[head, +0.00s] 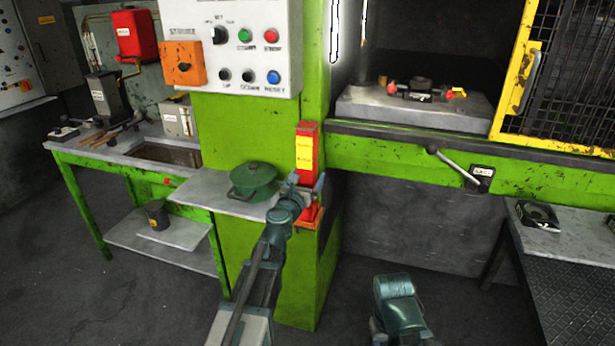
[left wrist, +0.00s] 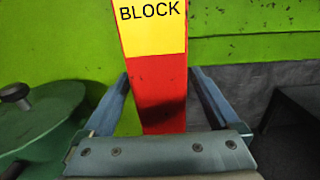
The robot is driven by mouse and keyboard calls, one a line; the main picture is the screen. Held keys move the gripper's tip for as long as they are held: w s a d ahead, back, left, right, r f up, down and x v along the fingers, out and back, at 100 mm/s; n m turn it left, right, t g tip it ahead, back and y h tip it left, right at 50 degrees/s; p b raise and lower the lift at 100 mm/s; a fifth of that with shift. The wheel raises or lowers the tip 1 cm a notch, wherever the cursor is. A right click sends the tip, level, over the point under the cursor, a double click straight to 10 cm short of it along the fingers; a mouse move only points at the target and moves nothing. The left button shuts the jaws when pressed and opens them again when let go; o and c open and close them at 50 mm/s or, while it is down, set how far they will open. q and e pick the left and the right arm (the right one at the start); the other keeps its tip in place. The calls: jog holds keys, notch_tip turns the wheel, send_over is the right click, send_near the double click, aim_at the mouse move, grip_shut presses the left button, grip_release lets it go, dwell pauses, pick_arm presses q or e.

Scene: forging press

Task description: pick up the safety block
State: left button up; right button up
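The safety block (head: 306,148) is a tall red bar with a yellow label, standing upright against the green press column. Its foot is at an orange bracket (head: 313,221). In the left wrist view, the block (left wrist: 156,88) shows the word BLOCK on its yellow part. My left gripper (head: 306,184) is at the block's lower half. Its two fingers (left wrist: 158,100) stand on either side of the red part. The gripper is open, with a clear gap on the left side; contact on the right side is hard to tell.
A lever (head: 455,166) sticks out from the press front on the right. A control panel (head: 243,48) hangs above. A side table (head: 560,247) stands at right.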

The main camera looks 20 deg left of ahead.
pick_arm(q)
grip_shut()
jog(key=shift+r, duration=0.1)
pick_arm(e)
jog(key=shift+r, duration=0.15)
dwell(0.4)
